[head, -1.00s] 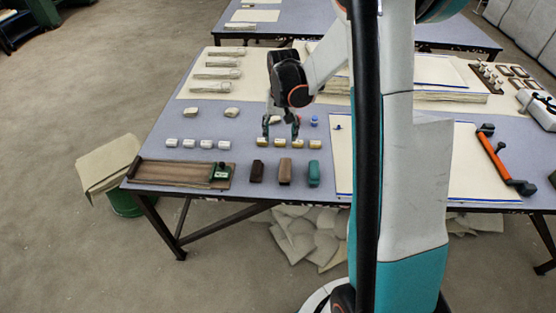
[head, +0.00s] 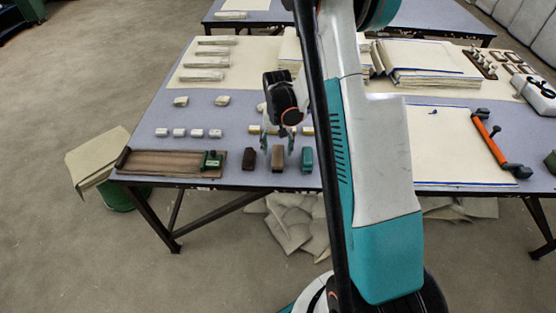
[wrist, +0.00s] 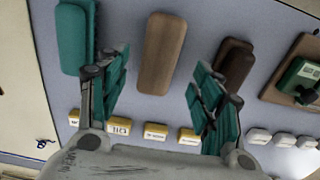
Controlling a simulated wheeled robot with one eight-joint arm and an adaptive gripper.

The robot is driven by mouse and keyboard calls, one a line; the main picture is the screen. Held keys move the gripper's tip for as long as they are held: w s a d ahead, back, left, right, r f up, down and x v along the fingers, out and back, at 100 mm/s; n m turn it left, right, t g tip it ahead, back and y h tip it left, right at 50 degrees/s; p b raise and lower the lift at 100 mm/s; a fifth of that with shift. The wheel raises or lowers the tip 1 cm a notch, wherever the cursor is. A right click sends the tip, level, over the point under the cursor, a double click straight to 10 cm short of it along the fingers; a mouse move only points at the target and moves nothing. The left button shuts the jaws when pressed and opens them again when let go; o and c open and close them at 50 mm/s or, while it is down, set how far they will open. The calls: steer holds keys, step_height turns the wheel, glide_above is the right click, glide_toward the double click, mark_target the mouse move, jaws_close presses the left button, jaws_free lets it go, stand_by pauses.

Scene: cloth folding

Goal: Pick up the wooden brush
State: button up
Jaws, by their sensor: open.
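The wooden brush (head: 278,159) appears to be the lighter brown, rounded block in the middle of a row of three near the table's front edge. It also shows in the wrist view (wrist: 163,52). My gripper (head: 277,142) is above the row, beside or over the brush; the head view leaves the height unclear. In the wrist view my gripper (wrist: 160,72) is open and empty, with the brush lying between the lines of its two teal fingers, apart from both.
A teal block (wrist: 74,36) and a dark brown block (wrist: 233,64) flank the brush closely. Several yellow-labelled small blocks (wrist: 118,126) and white ones (head: 196,133) lie behind. A wooden board with a green device (head: 212,160) is at left. My arm hides part of the table.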

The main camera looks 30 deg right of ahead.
mark_target(278, 154)
steer(key=f+b, duration=0.2)
steer(key=f, duration=0.3)
steer(key=shift+s, duration=0.2)
steer(key=shift+r, duration=0.1)
steer(key=c, duration=1.2)
step_height(278, 154, up, 20)
steer(key=p, duration=0.6)
steer(key=shift+p, duration=0.4)
